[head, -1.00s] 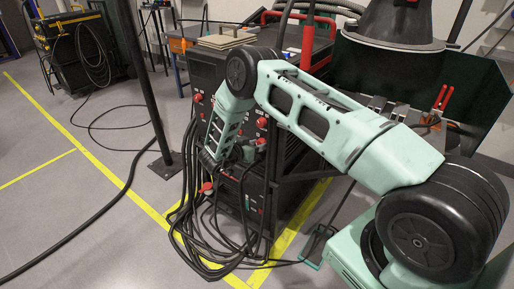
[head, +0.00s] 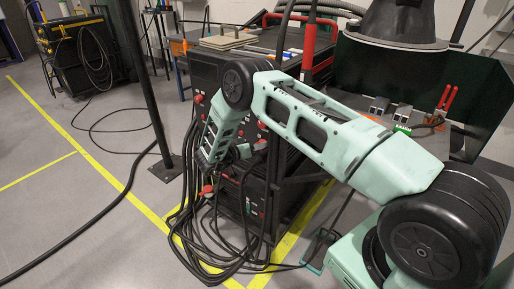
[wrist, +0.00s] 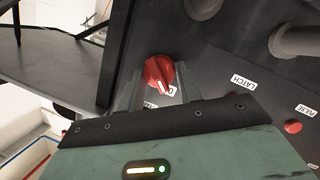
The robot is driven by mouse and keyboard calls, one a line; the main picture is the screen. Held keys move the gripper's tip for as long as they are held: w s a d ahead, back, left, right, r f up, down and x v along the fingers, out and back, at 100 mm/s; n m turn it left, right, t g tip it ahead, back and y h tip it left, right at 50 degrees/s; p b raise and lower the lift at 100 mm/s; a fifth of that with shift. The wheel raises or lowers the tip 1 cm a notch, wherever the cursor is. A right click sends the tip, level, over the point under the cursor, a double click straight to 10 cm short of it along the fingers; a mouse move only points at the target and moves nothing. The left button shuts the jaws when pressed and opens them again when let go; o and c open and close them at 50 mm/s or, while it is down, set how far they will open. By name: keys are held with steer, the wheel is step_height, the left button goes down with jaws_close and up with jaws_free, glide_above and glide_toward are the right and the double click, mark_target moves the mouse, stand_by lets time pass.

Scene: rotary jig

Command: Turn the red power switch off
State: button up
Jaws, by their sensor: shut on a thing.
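The red power switch (wrist: 157,70) is a round red knob with a white pointer line on a dark panel, in the wrist view. Its pointer slants toward the lower right of the picture, near a partly hidden white label. My gripper (wrist: 158,82) has one grey finger on each side of the knob and is shut on it. In the head view the forearm reaches down to the front of the black machine cabinet (head: 202,72). The fingers and the gripped knob cannot be made out there.
In the wrist view a small red button (wrist: 292,127), a LATCH label (wrist: 242,83) and another red knob sit nearby on the panel. In the head view black cables (head: 200,250) hang at the cabinet's front, and a black post (head: 150,90) stands to the left.

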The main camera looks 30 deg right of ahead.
steer(key=o, duration=1)
steer(key=shift+a, duration=0.1)
steer(key=b+v, duration=0.2)
steer(key=v, duration=1.5)
steer(key=shift+a, duration=0.2)
